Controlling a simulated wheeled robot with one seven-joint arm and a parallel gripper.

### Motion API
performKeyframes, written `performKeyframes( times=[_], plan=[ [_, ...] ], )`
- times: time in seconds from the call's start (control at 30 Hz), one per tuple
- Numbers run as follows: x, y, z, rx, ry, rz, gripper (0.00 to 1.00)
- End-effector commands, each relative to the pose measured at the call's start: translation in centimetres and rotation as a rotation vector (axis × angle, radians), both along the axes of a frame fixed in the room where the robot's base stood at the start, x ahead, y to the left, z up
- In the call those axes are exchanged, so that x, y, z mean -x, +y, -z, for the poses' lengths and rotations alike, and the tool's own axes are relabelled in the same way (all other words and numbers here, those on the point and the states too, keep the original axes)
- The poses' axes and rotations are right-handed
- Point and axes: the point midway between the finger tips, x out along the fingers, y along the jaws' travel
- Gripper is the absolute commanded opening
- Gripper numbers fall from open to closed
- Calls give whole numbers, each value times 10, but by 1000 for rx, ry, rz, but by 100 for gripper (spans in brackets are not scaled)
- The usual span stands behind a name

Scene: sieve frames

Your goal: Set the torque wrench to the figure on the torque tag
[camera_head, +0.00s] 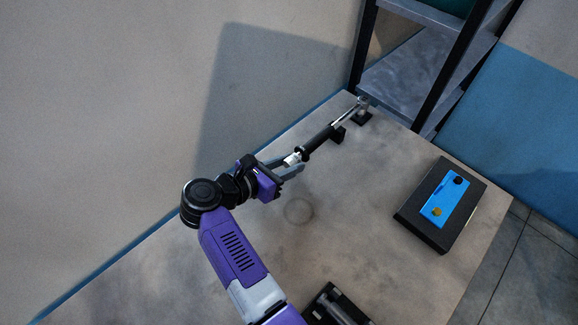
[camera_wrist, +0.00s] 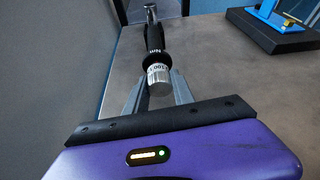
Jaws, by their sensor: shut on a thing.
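The torque wrench (camera_head: 319,139) lies across black supports near the wall, with a black grip and a silver shaft running to its head at the far end. In the wrist view its black grip (camera_wrist: 154,40) points away from me. Its silver end sleeve (camera_wrist: 158,77) carries small dark markings, perhaps "100", which I cannot read surely. My gripper (camera_head: 289,167) is at this near end. In the wrist view the fingers of my gripper (camera_wrist: 158,91) are shut on the sleeve, one on each side. I cannot make out a torque tag or its figure.
A dark tray (camera_head: 335,305) is at the front edge of view. A metal shelf (camera_head: 405,75) stands behind. The table's middle is clear.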

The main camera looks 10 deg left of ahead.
Motion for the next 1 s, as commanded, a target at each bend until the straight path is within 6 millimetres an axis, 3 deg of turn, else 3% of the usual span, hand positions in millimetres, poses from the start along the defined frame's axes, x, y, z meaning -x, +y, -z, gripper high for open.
performKeyframes(
  times=[1.0],
  plan=[
    [0, 1, 5, 735, 573, 7, 0]
  ],
)
